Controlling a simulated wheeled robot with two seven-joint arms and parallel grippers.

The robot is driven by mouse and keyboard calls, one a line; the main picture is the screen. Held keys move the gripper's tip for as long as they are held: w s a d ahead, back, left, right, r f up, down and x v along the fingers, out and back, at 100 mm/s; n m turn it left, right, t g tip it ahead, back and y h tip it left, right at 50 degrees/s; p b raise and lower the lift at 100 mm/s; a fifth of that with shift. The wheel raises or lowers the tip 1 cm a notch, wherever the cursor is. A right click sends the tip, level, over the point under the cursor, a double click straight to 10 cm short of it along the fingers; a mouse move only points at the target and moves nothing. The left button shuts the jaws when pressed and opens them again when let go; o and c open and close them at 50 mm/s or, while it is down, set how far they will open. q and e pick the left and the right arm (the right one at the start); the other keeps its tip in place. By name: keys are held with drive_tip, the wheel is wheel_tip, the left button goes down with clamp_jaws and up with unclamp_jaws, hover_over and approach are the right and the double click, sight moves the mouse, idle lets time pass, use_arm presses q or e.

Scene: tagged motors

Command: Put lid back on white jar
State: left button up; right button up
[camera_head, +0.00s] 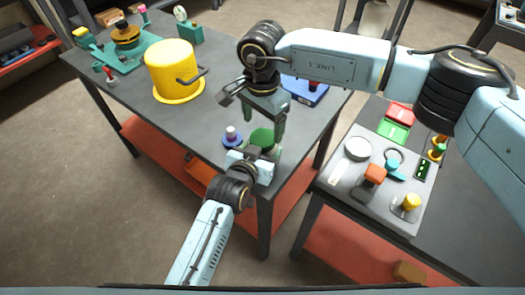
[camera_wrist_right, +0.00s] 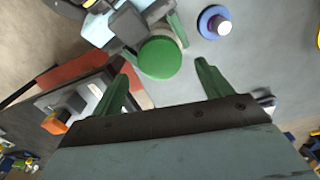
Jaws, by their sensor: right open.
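The white jar (camera_wrist_right: 162,32) is mostly hidden under a round green lid (camera_wrist_right: 160,58) in the right wrist view. The lid (camera_head: 262,137) also shows near the front corner of the dark table in the head view. It covers the jar's top; I cannot tell if it is fully seated. My left gripper (camera_head: 262,158) reaches in from the front, with its green fingers on either side of the jar, apparently closed on it. My right gripper (camera_head: 264,120) is open and empty, pointing down above the lid; its fingers (camera_wrist_right: 163,80) are spread wide in the wrist view.
A blue disc with a pale post (camera_head: 231,136) stands just left of the lid. A yellow bucket (camera_head: 172,70) and a blue tray (camera_head: 305,90) stand farther back. A second table at right holds a grey tray (camera_head: 340,187) with several small objects. The table's front edge is close.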

sight(263, 137)
drive_tip(key=shift+r+n, duration=0.8)
drive_tip(key=shift+r, duration=1.2)
drive_tip(key=shift+c, duration=0.4)
drive_tip(key=shift+f, duration=4.05)
drive_tip(key=c, duration=1)
drive_tip(key=o, duration=1.2)
drive_tip(key=shift+c, duration=0.2)
